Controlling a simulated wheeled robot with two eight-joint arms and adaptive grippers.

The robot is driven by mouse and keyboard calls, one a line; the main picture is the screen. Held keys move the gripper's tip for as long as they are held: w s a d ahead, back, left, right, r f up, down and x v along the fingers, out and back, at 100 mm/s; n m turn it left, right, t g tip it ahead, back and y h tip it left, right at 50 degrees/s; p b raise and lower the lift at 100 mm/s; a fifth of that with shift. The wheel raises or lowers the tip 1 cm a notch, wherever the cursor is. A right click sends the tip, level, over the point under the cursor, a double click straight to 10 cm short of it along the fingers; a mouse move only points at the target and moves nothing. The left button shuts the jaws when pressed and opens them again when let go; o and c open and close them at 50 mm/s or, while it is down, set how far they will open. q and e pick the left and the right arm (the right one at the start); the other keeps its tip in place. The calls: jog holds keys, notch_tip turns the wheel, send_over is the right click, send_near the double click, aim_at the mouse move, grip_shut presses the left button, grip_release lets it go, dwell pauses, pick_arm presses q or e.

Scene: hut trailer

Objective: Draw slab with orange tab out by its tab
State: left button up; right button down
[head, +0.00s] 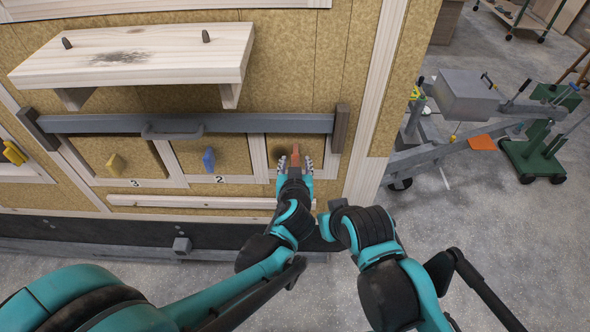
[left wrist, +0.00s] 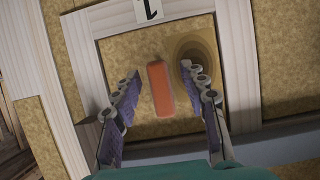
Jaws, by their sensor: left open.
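The orange tab (head: 295,154) stands out from a cork-coloured slab (left wrist: 125,55) in the rightmost framed bay of the wall. In the left wrist view the tab (left wrist: 159,89) is an upright orange block. My left gripper (head: 295,162) is in front of this bay. Its fingers (left wrist: 160,92) are open, one on each side of the tab, with a visible gap on both sides. A round dark mark or shadow (left wrist: 197,60) lies on the slab beside the tab. My right arm is at the lower right of the head view, but its fingers do not show.
A grey bar (head: 240,123) with a handle runs across the bays above the tabs. A wooden shelf (head: 140,55) juts out above. A pale rail (head: 190,201) lies below. Floor at right is partly clear.

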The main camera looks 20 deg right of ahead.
pick_arm(q)
jog(key=shift+w+d+f, duration=0.1)
jog(key=shift+w+f, duration=0.05)
jog(key=shift+w, duration=0.15)
grip_shut()
jog(key=shift+s, duration=0.1)
dwell(0.4)
jog(key=s+a, duration=0.2)
jog(key=s, duration=0.5)
dwell(1.1)
jog(key=shift+s, duration=0.1)
jog(key=shift+s+a, duration=0.3)
jog(key=shift+s, duration=0.65)
jog(key=shift+s+a, duration=0.3)
jog(key=shift+s, duration=0.65)
jog(key=shift+s+a, duration=0.3)
jog(key=shift+s, duration=0.65)
jog(key=shift+w, duration=0.1)
